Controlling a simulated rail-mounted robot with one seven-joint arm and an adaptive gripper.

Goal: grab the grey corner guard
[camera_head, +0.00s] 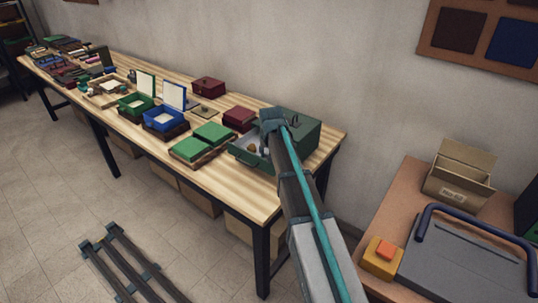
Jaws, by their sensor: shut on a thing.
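My arm reaches over the long wooden table to a green toolbox (297,132) near its right end. My gripper (266,147) points down over the toolbox's open front tray (243,156). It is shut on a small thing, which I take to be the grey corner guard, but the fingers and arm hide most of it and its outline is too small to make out. A small brown-orange item (252,148) lies in the tray just left of the gripper.
Green covered boxes (212,133) and a dark red box (239,118) stand left of the toolbox. Blue and green open boxes (163,119) are farther left. A brown side table (385,219) with a cardboard box (459,178) stands at right. The wall is close behind.

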